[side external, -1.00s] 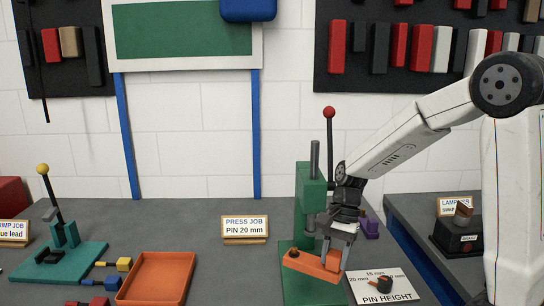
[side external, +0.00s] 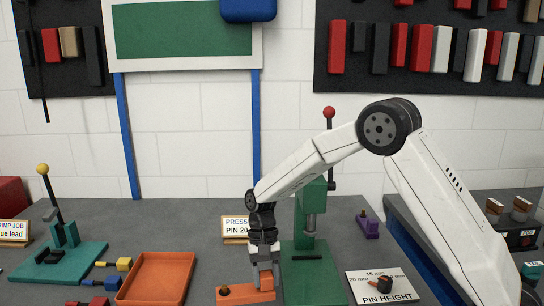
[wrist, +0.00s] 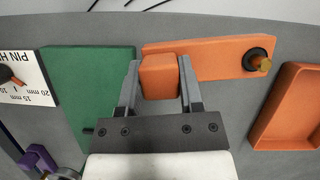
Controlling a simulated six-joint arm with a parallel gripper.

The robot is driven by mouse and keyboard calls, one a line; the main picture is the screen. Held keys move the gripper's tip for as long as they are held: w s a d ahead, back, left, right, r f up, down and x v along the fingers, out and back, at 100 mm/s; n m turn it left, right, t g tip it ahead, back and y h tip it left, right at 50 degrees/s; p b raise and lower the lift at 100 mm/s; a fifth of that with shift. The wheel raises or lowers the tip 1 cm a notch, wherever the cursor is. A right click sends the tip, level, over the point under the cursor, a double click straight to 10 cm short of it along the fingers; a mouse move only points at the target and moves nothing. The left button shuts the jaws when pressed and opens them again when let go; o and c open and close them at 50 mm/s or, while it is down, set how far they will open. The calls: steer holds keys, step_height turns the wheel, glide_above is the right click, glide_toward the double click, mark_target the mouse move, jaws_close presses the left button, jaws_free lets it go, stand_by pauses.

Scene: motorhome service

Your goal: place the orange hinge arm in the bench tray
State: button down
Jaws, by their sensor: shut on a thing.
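The orange hinge arm (side external: 240,294) is a flat bar with a raised block at one end and a dark bushing with a brass-coloured pin at the other. My gripper (side external: 265,268) is shut on the raised block, and in the wrist view its fingers (wrist: 159,80) press both sides of it. The hinge arm also shows in the wrist view (wrist: 208,57), its pin end pointing toward the tray. The orange bench tray (side external: 185,264) is left of the hinge arm and looks empty; part of it shows at the wrist view's right edge (wrist: 262,135). I cannot tell the hinge arm's height above the bench.
The green press (side external: 312,270) with its red-knobbed lever stands just right of my gripper, its base clear. The pin height card (side external: 368,297) lies farther right. A teal crimp tool (side external: 62,250) and small connectors (side external: 110,281) are left of the tray.

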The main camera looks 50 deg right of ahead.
mark_target(223, 287)
steer(key=w+a+r+m+t, duration=0.1)
steer(key=a+m, duration=0.1)
steer(key=m, duration=0.1)
steer(key=w+a+r+m+t+y, duration=0.1)
steer(key=w+a+m, duration=0.1)
steer(key=m, duration=0.2)
steer(key=w+a+r+m+t+y, duration=0.1)
steer(key=w+a+m, duration=0.1)
steer(key=m, duration=0.1)
steer(key=shift+w+a+r+m+t, duration=0.1)
steer(key=shift+w+a+m+t, duration=0.05)
steer(key=shift+w+m+t, duration=0.15)
steer(key=m, duration=0.1)
steer(key=w+a+r+m+t, duration=0.1)
steer(key=m, duration=0.1)
steer(key=a+m, duration=0.1)
steer(key=shift+w+a+r+t, duration=0.25)
steer(key=shift+w+r+t, duration=0.15)
steer(key=shift+w+a+r+m+t+h, duration=0.3)
steer(key=shift+a+r+m, duration=0.15)
steer(key=shift+m, duration=0.4)
steer(key=shift+w+a+r+m+t+h, duration=0.15)
steer(key=shift+w+a+r+m, duration=0.25)
steer(key=shift+m, duration=0.5)
steer(key=shift+w+a+r+m+t+h, duration=0.15)
steer(key=shift+a+r+m+t+h, duration=0.15)
steer(key=shift+a+m, duration=0.4)
steer(key=shift+d, duration=0.15)
steer(key=shift+w, duration=0.1)
